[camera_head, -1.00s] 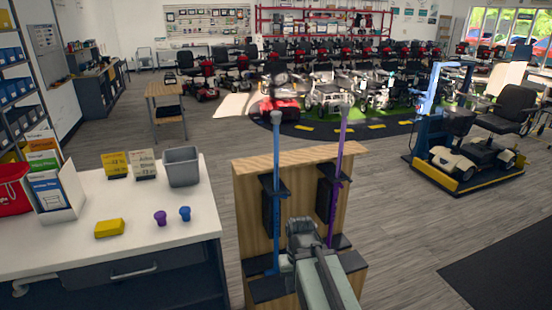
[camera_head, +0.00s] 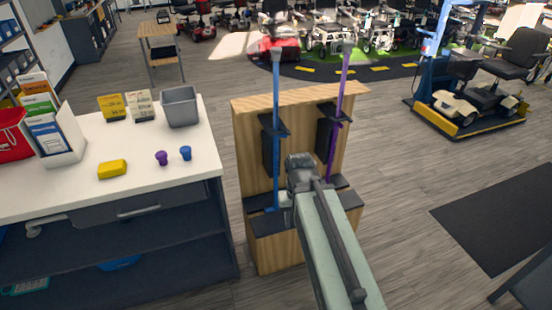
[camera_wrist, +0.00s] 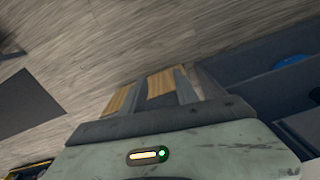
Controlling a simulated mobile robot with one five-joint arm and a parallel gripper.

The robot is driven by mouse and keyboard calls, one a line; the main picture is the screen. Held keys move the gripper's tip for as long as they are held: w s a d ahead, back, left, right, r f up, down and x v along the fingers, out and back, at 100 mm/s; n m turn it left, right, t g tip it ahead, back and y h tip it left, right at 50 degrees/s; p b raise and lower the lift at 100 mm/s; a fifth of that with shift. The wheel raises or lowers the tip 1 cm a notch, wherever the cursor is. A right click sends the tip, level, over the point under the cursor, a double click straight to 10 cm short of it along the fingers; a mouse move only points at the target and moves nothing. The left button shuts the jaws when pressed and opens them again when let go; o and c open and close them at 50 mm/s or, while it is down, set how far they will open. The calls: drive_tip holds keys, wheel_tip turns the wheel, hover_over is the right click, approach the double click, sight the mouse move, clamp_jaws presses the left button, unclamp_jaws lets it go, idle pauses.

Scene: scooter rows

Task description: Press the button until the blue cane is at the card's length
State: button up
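The blue cane (camera_head: 276,90) stands upright in the left holder of a wooden stand (camera_head: 258,100). The purple cane (camera_head: 343,80) leans slightly in the right holder. The blue cane's button is too small to make out. A yellow card (camera_head: 111,107) and a pale card (camera_head: 140,105) stand on the white counter; their print is unreadable. My gripper (camera_head: 285,205) is in front of the stand's lower ledge, just right of the blue cane's lower end. I cannot tell whether it touches the cane.
The white counter (camera_head: 130,195) on the left holds a grey bin (camera_head: 180,107), a yellow block (camera_head: 112,169), a purple cap (camera_head: 161,158), a blue cap (camera_head: 186,153) and a leaflet holder (camera_head: 60,150). Floor (camera_head: 400,190) is clear right of the stand. A scooter lift (camera_head: 465,115) stands farther right.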

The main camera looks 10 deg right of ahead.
idle(0.3)
clamp_jaws()
idle(1.6)
